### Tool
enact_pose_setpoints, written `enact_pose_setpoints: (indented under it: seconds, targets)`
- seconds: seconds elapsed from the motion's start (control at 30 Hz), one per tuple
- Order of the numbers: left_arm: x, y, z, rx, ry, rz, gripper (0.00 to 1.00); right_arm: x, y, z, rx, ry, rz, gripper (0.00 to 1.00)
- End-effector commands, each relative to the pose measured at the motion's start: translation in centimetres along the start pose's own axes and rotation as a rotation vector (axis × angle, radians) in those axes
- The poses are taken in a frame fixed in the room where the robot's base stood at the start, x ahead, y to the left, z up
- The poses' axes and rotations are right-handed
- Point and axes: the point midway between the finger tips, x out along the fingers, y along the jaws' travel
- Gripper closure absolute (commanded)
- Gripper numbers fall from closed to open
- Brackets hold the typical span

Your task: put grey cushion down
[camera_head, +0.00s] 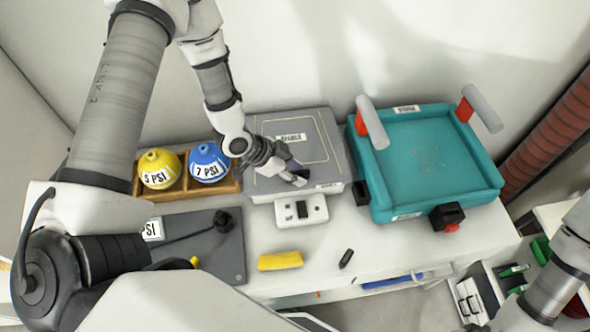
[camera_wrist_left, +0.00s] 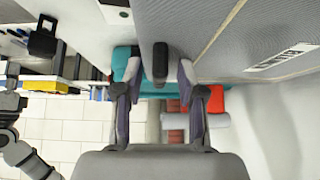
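The grey cushion (camera_head: 327,133) is a flat square pad with a white label, lying on the white worktop against the wall. Its grey face and label fill the right of the left wrist view (camera_wrist_left: 225,60). My left gripper (camera_head: 299,176) is over the cushion's front right part. In the left wrist view its two fingers (camera_wrist_left: 159,78) stand apart, with a dark grey tab (camera_wrist_left: 160,62) between them and a visible gap on each side. The cushion's underside is hidden. My right arm shows at the lower right of the head view, its gripper out of sight.
A teal tray (camera_head: 430,160) with grey-and-red handles stands right of the cushion. A wooden holder (camera_head: 228,187) with yellow and blue balls is left. A white switch box (camera_head: 314,210) sits in front; a yellow block (camera_head: 280,261) and black piece (camera_head: 346,259) lie nearer the edge.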

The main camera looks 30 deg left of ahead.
Motion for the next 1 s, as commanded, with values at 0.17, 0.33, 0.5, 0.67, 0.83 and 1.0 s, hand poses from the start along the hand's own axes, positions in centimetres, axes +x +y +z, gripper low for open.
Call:
enact_pose_setpoints:
  seconds: [0.17, 0.33, 0.5, 0.67, 0.83, 1.0]
  targets:
    - [-0.8, -0.1, -0.2, -0.003, 0.001, -0.003, 0.61, -0.2, 0.0, 0.0, 0.000, 0.000, 0.000, 1.00]
    - [-4.2, -0.2, -0.4, -0.006, 0.007, -0.006, 0.61, -0.1, 0.0, 0.0, 0.000, 0.000, 0.000, 1.00]
    - [-8.7, -0.2, -0.6, -0.009, 0.007, -0.008, 0.61, -1.3, 0.0, 0.0, 0.000, 0.000, 0.000, 1.00]
    - [-11.7, -0.1, -0.7, -0.008, 0.002, -0.002, 0.61, -3.8, 0.0, 0.0, 0.000, 0.000, 0.000, 1.00]
    - [-12.2, 0.3, -0.1, -0.020, -0.013, 0.004, 0.61, -4.4, 0.0, 0.0, 0.000, 0.000, 0.000, 1.00]
    - [-9.1, 3.6, 3.8, -0.301, -0.208, 0.005, 0.61, -4.2, 0.0, 0.0, 0.000, 0.000, 0.000, 1.00]
